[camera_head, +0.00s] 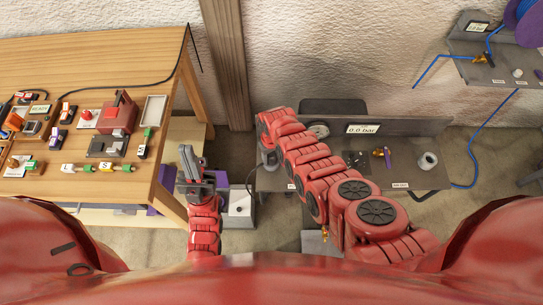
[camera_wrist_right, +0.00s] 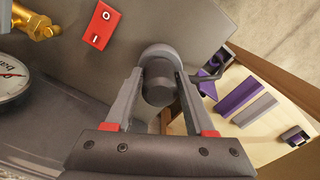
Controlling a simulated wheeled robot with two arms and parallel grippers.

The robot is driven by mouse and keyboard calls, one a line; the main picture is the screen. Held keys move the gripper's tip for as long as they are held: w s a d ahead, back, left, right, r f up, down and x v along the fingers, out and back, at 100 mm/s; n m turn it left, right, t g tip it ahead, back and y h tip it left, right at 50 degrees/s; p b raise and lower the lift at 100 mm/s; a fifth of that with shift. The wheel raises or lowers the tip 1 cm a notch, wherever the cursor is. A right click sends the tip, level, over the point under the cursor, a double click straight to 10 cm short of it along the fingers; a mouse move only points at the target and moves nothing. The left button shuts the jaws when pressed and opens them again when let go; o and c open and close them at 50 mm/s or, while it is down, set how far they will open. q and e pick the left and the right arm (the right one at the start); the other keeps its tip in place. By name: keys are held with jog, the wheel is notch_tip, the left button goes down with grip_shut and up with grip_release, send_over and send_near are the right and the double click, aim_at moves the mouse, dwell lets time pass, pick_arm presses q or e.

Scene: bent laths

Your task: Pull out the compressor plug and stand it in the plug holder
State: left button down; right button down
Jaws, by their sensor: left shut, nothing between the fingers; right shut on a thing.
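My right gripper (camera_wrist_right: 162,85) is shut on a dark grey round-ended piece, probably the compressor plug (camera_wrist_right: 158,88), in the right wrist view. A grey rounded collar shows around its far side; I cannot tell whether the plug is still seated. In the head view my right gripper (camera_head: 267,156) is at the left end of the grey compressor bench (camera_head: 330,181), partly hidden by its own arm. My left gripper (camera_head: 188,160) is shut and empty, between the wooden table and that bench. I cannot identify the plug holder with certainty.
A red switch (camera_wrist_right: 101,25), brass fitting (camera_wrist_right: 37,24) and gauge (camera_wrist_right: 12,78) are close by in the wrist view. A pressure display (camera_head: 364,129) and grey ring (camera_head: 427,160) are on the bench. The wooden table (camera_head: 60,62) at left is crowded.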

jog(key=shift+f, duration=0.1)
jog(key=shift+c, duration=0.9)
grip_release()
jog(key=shift+o, duration=0.3)
jog(key=shift+o, duration=0.6)
jog(key=shift+r+p, duration=3.5)
jog(key=shift+r, duration=0.3)
